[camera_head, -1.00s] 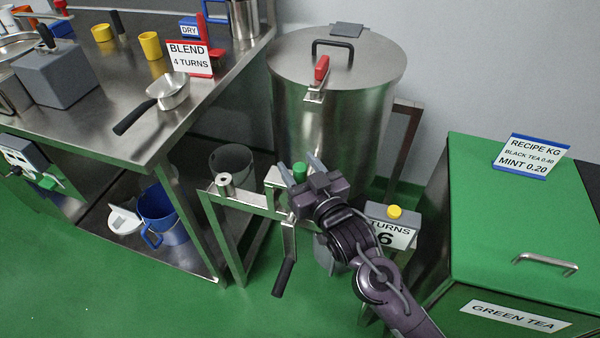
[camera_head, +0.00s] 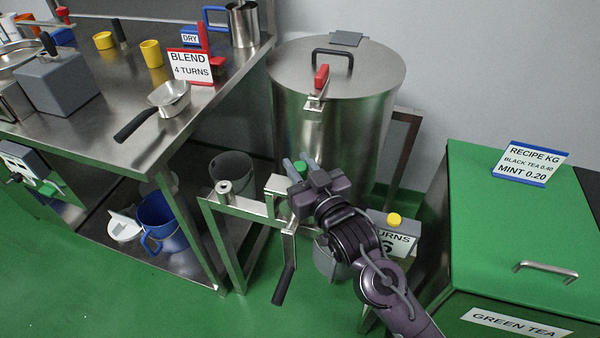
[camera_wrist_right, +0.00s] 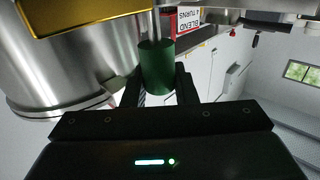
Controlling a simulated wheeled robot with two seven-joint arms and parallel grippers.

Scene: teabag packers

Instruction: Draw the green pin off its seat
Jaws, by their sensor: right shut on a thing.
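The green pin (camera_head: 301,167) has a short round green head. It stands at the frame's post bracket (camera_head: 278,184), beside the big steel drum. My right gripper (camera_head: 297,162) is shut on the green head, with one finger on each side. In the right wrist view the green head (camera_wrist_right: 157,66) is between the two dark fingers (camera_wrist_right: 159,88), and a bright metal shank or post shows beyond it. I cannot tell whether the pin's lower end is in its seat, because the gripper and bracket hide it. My left gripper is not in view.
The steel drum (camera_head: 338,110) with a red latch stands just behind. A crank with a black handle (camera_head: 285,285) hangs in front of the bracket. A counter box with a yellow button (camera_head: 394,220) is close on the right. A green bin (camera_head: 500,225) stands further right.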

